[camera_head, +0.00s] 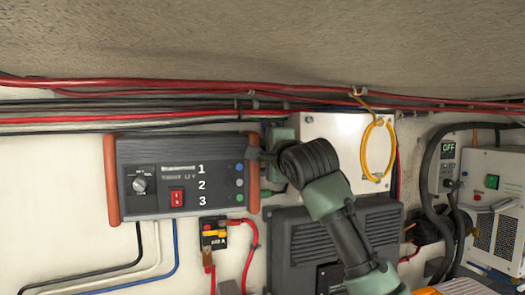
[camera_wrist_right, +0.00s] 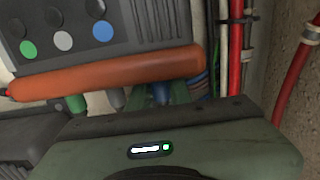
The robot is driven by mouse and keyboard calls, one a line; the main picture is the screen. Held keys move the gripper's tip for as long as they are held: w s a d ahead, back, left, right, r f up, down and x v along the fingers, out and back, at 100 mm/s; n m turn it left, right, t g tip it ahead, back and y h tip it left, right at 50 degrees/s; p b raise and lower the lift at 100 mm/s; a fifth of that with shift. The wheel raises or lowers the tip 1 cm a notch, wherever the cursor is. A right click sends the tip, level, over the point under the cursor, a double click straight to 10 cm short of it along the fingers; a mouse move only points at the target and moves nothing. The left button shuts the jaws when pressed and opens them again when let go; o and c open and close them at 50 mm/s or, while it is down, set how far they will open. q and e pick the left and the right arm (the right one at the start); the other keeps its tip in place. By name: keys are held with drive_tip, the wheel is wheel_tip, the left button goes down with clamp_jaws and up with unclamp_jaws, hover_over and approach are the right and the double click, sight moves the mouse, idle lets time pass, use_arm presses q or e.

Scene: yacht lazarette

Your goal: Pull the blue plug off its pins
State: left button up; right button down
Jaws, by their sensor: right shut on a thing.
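The blue plug (camera_wrist_right: 162,94) shows in the right wrist view, just past the orange handle, mostly hidden by my gripper and the handle. My right gripper (camera_wrist_right: 164,97) is shut on it, with greenish fingers on either side. The pins are hidden. In the head view my right gripper (camera_head: 257,154) is at the right end of the dark panel box (camera_head: 180,172), level with the blue dot (camera_head: 239,168) beside number 1. The plug cannot be made out there. My left gripper is not in view.
A green plug (camera_wrist_right: 77,103) and a grey plug (camera_wrist_right: 115,98) sit beside the blue one. The orange handle (camera_wrist_right: 110,75) runs close by. Red and black cables (camera_wrist_right: 235,50) run near the gripper. A yellow cable loop (camera_head: 367,150) hangs right of my arm.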

drive_tip(key=shift+w+d, duration=0.1)
drive_tip(key=shift+d, duration=0.2)
drive_tip(key=shift+w+d, duration=0.1)
drive_tip(key=shift+d, duration=0.2)
drive_tip(key=shift+w+d, duration=0.15)
drive_tip(key=shift+d, duration=0.25)
drive_tip(key=c, duration=1.5)
unclamp_jaws()
drive_tip(key=shift+d, duration=0.15)
drive_tip(key=shift+b+v, duration=2.9)
drive_tip(key=shift+v, duration=1.1)
